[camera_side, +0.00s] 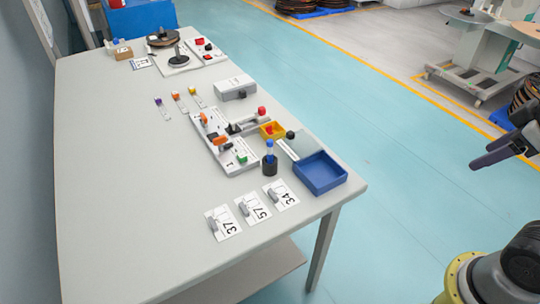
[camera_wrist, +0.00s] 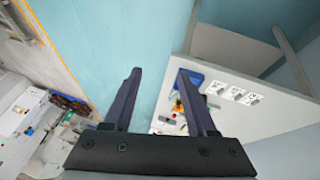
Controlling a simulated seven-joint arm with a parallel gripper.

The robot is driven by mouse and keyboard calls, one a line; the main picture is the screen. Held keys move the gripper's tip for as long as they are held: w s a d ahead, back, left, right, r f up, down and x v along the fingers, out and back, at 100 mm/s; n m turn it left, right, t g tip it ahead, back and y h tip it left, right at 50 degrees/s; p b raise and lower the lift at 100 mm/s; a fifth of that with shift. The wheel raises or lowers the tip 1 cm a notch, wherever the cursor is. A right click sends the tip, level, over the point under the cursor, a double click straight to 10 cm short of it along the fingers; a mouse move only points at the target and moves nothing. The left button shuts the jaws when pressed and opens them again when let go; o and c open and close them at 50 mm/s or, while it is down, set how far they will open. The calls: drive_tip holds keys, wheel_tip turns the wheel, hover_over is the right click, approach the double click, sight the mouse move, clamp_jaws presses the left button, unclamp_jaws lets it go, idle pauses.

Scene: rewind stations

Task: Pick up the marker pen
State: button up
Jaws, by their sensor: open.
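What looks like the marker pen (camera_side: 269,147), with a blue top, stands upright in a small black holder (camera_side: 269,166) near the table's front right part, left of the blue tray. In the wrist view I cannot make the pen out; that part of the table is small and partly behind a finger. My gripper (camera_side: 483,155) is at the right edge of the side view, off the table and well apart from the pen. In the wrist view my gripper (camera_wrist: 160,72) has its two dark fingers spread, with nothing between them.
The blue tray (camera_side: 320,174) sits at the table's right edge. Numbered cards (camera_side: 256,207) lie in front. White boards with coloured parts (camera_side: 222,143), a yellow bin (camera_side: 272,130) and a grey box (camera_side: 235,88) stand behind the pen. The table's left side (camera_side: 120,180) is clear.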

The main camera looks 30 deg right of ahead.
sight(272, 146)
drive_tip(key=w+d+r+n+g+h, duration=0.25)
drive_tip(key=w+d+n+h, duration=0.2)
drive_tip(key=d, duration=0.35)
drive_tip(key=w+a+n+t+h, duration=0.3)
drive_tip(key=w+n+h, duration=0.15)
drive_tip(key=w, duration=0.55)
drive_tip(key=w+a+n+t+h, duration=0.25)
drive_tip(key=w+n, duration=0.35)
drive_tip(key=w, duration=0.5)
drive_tip(key=w+a+f+n+t+y, duration=0.2)
drive_tip(key=w+a+f+n+t, duration=0.25)
drive_tip(key=a, duration=0.35)
drive_tip(key=w+a+f+n+t+y, duration=0.2)
drive_tip(key=w+a+f+n+t, duration=0.15)
drive_tip(key=a+f+n, duration=0.35)
drive_tip(key=s+a+f+n+t+y, duration=0.1)
drive_tip(key=s+a+f+n+y, duration=0.15)
drive_tip(key=a+f, duration=0.25)
drive_tip(key=s+a+f+n+y, duration=0.1)
drive_tip(key=a+f+n+y, duration=0.2)
drive_tip(key=a+f, duration=0.25)
drive_tip(key=x, duration=0.8)
drive_tip(key=shift+d+r, duration=0.1)
drive_tip(key=shift+r, duration=0.15)
drive_tip(key=x, duration=0.5)
drive_tip(key=shift+w, duration=0.2)
